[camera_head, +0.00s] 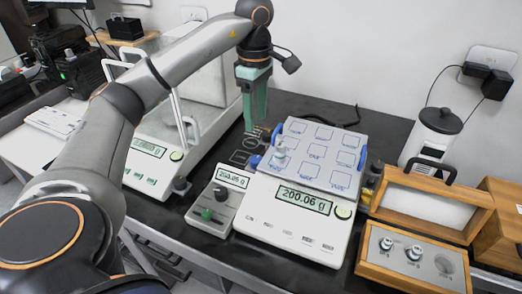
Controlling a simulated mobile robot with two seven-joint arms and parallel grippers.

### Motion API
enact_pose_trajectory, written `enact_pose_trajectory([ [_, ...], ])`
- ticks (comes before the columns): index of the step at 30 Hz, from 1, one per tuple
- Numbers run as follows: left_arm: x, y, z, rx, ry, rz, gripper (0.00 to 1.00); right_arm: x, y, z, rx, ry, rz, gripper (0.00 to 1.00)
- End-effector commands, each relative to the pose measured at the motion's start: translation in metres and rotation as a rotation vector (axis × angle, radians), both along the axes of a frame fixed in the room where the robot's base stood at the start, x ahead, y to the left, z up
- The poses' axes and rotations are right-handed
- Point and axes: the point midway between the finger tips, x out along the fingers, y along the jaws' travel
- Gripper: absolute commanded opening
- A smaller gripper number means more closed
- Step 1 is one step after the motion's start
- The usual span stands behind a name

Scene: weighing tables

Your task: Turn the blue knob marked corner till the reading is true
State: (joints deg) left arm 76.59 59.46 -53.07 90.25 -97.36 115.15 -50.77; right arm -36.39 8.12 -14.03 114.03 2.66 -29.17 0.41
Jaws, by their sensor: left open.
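The middle scale (293,229) has a white body and a display (304,200) that seems to read 200.06 g. Its grey pan (316,153) is marked with several blue-outlined squares. A small metal weight (280,156) stands on the pan's left side. A blue knob (256,161) sits at the pan's left front corner. Other blue parts show at the back left (276,133) and the right edge (362,159). I cannot read any "corner" marking. My left gripper (255,128) points down, open with a narrow gap, beyond the left knob and apart from it.
A small grey box (218,202) with its own display, a black knob and a green knob stands left of the scale. A glass-cased balance (148,160) is further left. A wooden weight box (413,262) and white canister (430,137) crowd the right. Dark table shows behind the pan.

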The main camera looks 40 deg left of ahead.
Motion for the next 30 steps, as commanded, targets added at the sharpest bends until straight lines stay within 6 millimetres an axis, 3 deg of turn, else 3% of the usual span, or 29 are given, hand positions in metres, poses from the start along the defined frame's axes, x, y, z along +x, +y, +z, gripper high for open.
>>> enact_pose_trajectory([
  [5,-0.001,0.0,-0.022,0.0,0.003,-0.002,0.54,0.0,0.003,-0.01,0.004,0.0,0.004,0.6],
  [10,-0.001,-0.001,-0.058,0.0,0.005,-0.002,0.54,0.003,0.006,-0.021,0.007,0.0,0.013,0.6],
  [18,-0.001,0.0,-0.104,0.001,0.004,0.0,0.54,0.007,0.005,-0.018,0.006,-0.014,0.01,0.6],
  [24,-0.001,0.0,-0.121,0.001,0.001,0.0,0.54,0.006,0.004,-0.019,0.005,-0.013,0.008,0.6],
  [30,0.0,0.0,-0.124,0.001,0.0,0.0,0.54,-0.001,0.003,-0.023,0.003,0.001,0.009,0.6],
])
